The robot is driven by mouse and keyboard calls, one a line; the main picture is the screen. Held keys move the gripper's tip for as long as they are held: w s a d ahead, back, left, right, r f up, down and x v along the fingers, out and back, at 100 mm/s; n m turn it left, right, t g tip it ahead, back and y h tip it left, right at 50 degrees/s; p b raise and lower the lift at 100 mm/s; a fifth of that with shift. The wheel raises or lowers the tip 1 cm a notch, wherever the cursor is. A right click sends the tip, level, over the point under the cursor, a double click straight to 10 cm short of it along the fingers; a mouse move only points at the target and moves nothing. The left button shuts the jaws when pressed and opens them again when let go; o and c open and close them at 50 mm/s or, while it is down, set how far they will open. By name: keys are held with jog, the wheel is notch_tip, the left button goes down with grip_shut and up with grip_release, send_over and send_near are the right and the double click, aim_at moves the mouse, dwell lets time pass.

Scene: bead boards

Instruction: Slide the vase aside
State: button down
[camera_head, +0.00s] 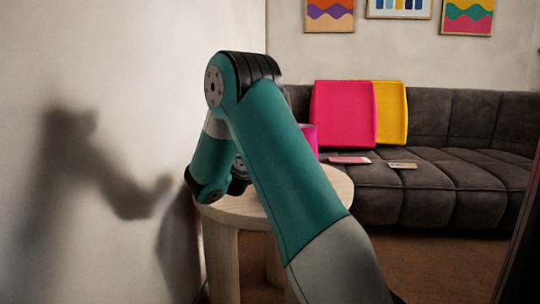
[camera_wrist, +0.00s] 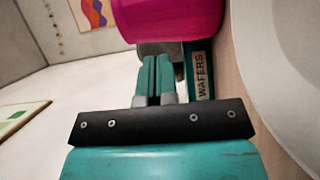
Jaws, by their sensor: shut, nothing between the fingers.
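The vase, a bright magenta rounded body, fills the top middle of the wrist view (camera_wrist: 172,18). In the head view only a strip of magenta (camera_head: 311,136) shows beside my arm, above the round wooden table (camera_head: 336,185). My gripper (camera_wrist: 157,62) is shut and empty, its teal fingers together and pointing toward the vase's underside. Whether the fingertips touch the vase I cannot tell. In the head view my arm hides the gripper and most of the vase.
A teal box marked WAFERS (camera_wrist: 201,75) stands just right of my fingers in the wrist view. A grey sofa (camera_head: 450,160) with a pink cushion (camera_head: 343,114) and a yellow cushion (camera_head: 391,112) is behind the table. A pale wall (camera_head: 120,60) is close on the left.

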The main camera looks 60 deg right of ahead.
jog(key=shift+a, duration=1.3)
